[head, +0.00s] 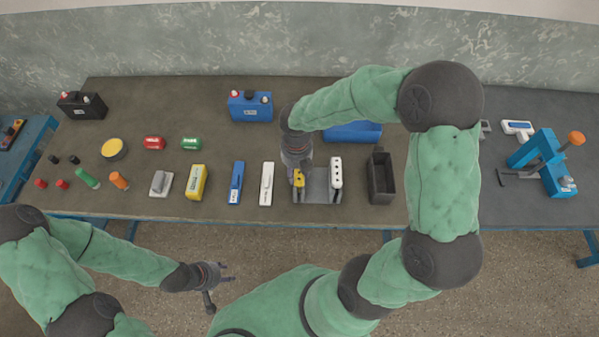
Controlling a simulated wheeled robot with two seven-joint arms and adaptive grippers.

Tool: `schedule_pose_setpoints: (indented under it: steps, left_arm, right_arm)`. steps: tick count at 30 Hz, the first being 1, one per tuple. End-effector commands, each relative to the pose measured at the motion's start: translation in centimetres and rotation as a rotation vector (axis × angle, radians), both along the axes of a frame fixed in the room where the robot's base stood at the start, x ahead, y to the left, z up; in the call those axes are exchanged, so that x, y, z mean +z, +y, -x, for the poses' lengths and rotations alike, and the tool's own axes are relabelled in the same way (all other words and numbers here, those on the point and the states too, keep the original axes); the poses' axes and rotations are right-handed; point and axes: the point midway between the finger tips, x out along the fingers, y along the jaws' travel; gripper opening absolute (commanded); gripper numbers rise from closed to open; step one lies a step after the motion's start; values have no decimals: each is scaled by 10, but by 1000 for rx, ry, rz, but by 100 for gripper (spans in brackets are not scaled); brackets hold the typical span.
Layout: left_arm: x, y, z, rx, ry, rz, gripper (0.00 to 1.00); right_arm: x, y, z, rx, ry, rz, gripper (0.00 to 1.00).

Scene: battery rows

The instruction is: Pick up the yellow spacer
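A small yellow piece (299,178), which looks like the spacer, shows at the left part of a grey fixture (318,186) on the table. My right gripper (298,182) points down right over it, and its fingers are at or around the piece. The gripper hides part of the piece, so I cannot tell whether the fingers close on it. A larger yellow block with a label (197,182) lies further left on the table. My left gripper (219,286) is open and empty, off the table's front edge.
A white strip with dark dots (336,173) stands in the fixture's right side. A dark open box (381,178) is to the right. White (267,184) and blue (235,183) bars lie to the left. A blue battery (250,107) stands behind. A blue press (543,160) is far right.

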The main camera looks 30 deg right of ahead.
Motion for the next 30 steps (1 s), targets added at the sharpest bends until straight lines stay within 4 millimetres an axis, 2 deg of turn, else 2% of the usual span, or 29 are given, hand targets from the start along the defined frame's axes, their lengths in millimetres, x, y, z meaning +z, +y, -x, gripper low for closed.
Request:
schedule_pose_setpoints:
  steps: [11,15,24,30]
  left_arm:
    - [0,0,0,0,0,0,40]
    - [-4,0,0,0,0,0,40]
    - [21,0,0,0,0,0,40]
    - [29,0,0,0,0,0,40]
  right_arm:
    - [0,0,0,0,0,0,10]
    - [6,0,-1,-1,-3,1,10]
    - [65,0,-1,-1,-4,0,10]
    - [94,0,0,1,-2,1,10]
